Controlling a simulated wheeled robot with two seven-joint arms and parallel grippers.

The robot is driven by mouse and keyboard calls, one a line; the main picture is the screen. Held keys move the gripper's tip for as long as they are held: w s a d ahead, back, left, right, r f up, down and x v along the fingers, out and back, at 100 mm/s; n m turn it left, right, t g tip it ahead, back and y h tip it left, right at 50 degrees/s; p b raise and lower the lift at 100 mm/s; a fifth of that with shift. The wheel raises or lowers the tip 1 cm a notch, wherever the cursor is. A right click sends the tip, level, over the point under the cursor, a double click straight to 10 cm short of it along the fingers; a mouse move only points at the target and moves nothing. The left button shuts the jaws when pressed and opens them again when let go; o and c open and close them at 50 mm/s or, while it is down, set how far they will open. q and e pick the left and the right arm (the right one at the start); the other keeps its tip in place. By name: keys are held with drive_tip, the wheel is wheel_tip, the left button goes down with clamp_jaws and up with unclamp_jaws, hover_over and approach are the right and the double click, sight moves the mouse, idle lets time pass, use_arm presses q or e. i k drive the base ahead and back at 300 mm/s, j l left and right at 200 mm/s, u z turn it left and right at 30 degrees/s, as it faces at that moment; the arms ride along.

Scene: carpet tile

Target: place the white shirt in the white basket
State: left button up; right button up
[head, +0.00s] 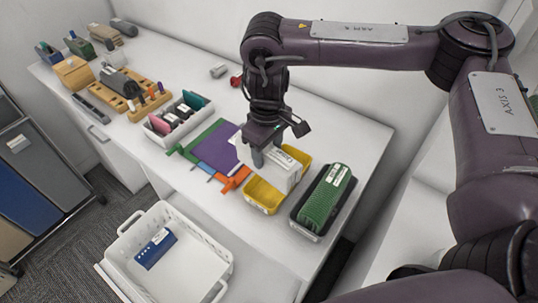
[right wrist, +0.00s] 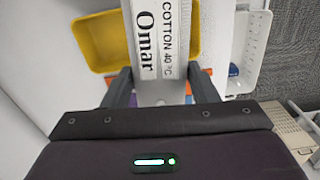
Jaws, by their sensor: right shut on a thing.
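The white shirt (head: 286,178) is a folded white block, held by my right gripper (head: 262,160) above the yellow tray on the table. In the right wrist view the shirt (right wrist: 162,40) shows the printed words "COTTON 40" and "Omar". There the fingers of my right gripper (right wrist: 160,88) stand on either side of its near end. The white basket (head: 222,258) is at the lower left of the head view, with a blue box (head: 155,249) inside. Part of the basket shows at the right of the wrist view (right wrist: 258,50). My left gripper is out of view.
The yellow tray (head: 262,197) stands beside a dark tray with a green ribbed item (head: 325,199). A purple folder (head: 216,148) and coloured pieces lie to the left. A white organiser (head: 160,138) and wooden racks (head: 125,92) stand farther back. The air above the basket looks clear.

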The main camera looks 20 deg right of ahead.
sight(178, 268)
drive_tip(key=i+j+z, duration=0.2)
drive_tip(key=j+z, duration=0.2)
drive_tip(key=j, duration=0.8)
drive_tip(key=j+z, duration=0.35)
drive_tip(key=j, duration=0.9)
